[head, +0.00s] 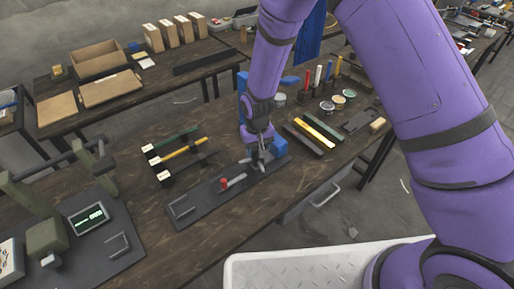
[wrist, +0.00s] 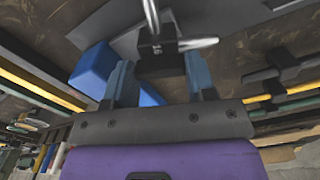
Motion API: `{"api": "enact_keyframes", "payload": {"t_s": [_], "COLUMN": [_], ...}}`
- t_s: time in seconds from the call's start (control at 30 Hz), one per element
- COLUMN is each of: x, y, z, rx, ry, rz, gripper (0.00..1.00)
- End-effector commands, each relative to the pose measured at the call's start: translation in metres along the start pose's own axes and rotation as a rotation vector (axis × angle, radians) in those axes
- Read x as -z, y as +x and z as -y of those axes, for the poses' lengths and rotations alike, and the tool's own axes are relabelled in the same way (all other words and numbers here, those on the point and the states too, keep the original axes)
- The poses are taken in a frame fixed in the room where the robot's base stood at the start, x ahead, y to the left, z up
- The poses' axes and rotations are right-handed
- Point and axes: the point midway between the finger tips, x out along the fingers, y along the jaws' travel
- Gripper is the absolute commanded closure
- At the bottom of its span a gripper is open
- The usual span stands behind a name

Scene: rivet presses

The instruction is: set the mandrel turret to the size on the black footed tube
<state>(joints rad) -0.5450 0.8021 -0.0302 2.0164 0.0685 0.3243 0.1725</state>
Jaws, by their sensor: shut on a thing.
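My gripper (head: 257,157) reaches down to the mandrel turret at the right end of a dark base plate (head: 205,203). In the wrist view my gripper (wrist: 159,64) is shut on the turret's dark hub (wrist: 160,66), one finger on each side. Bright metal mandrels (wrist: 198,43) of the turret stick out from the hub in different directions. A black tube (head: 190,167) with a pale tag lies beside a yellow tube (head: 183,152) and a green tube (head: 173,140). Its size marking is too small to read.
A blue block (head: 279,145) stands close to my gripper; a blue block also shows in the wrist view (wrist: 92,68). A red-handled part (head: 232,181) sits on the plate. A green press with a lit display (head: 89,218) stands at left. Long bars (head: 315,132) lie to the right.

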Motion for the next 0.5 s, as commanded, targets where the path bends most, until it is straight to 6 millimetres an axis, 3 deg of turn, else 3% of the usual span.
{"api": "enact_keyframes", "payload": {"t_s": [0.5], "x": [0.0005], "y": [-0.0003], "z": [0.0], "rx": [0.0], "ry": [-0.287], "rz": [-0.001], "gripper": [0.73]}}
